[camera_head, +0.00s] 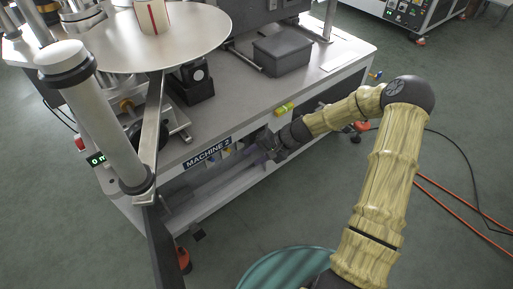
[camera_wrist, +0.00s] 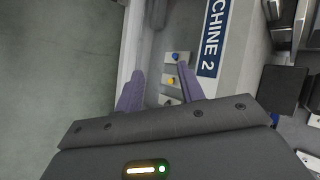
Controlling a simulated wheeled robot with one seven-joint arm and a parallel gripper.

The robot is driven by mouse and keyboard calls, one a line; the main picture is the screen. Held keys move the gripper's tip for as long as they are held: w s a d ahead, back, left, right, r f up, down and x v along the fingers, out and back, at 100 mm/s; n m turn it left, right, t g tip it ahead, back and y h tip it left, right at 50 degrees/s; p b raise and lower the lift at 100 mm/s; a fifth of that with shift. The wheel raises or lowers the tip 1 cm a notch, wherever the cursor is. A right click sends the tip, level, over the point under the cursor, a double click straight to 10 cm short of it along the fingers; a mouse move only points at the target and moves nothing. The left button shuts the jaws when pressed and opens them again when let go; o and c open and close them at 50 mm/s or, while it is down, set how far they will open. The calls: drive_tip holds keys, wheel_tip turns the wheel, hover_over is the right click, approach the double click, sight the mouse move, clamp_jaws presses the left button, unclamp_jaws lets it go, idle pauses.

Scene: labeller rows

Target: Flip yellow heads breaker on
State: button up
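A small yellow-headed breaker (camera_wrist: 171,80) on a pale plate shows in the wrist view, on the front of the machine bench below the MACHINE 2 label (camera_wrist: 213,38). A blue-headed breaker (camera_wrist: 176,57) is beside it, and a third plate (camera_wrist: 167,100) is partly covered by my gripper. My gripper (camera_wrist: 160,70) has its two purple fingers spread with nothing between them. The right finger is close to the yellow breaker; I cannot tell if they touch. In the head view my gripper (camera_head: 247,154) is at the bench front, right of the label. The lever's position is too small to read.
A round disc (camera_head: 185,35) and a white roller stand at left. Orange and black cables lie on the floor at right.

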drive_tip(key=shift+s+d+r+h+p, duration=0.15)
drive_tip(key=shift+s+r+h+p, duration=0.35)
drive_tip(key=shift+r, duration=0.4)
drive_tip(key=shift+s+n, duration=0.1)
drive_tip(key=shift+n, duration=0.2)
drive_tip(key=s+d+r+n+h, duration=0.2)
drive_tip(key=s+d+r+h, duration=0.25)
drive_tip(key=s+r, duration=0.4)
drive_tip(key=s+d+r+n+h, duration=0.25)
drive_tip(key=s+d+r, duration=0.35)
drive_tip(key=s+r, duration=0.3)
wheel_tip(320, 180, up, 31)
drive_tip(key=s+p, duration=0.1)
drive_tip(key=p, duration=3)
drive_tip(key=shift+s+f+t+h+p, duration=0.15)
drive_tip(key=shift+s+t+h+p, duration=0.15)
drive_tip(key=shift+t+h, duration=0.1)
drive_tip(key=shift+m, duration=0.25)
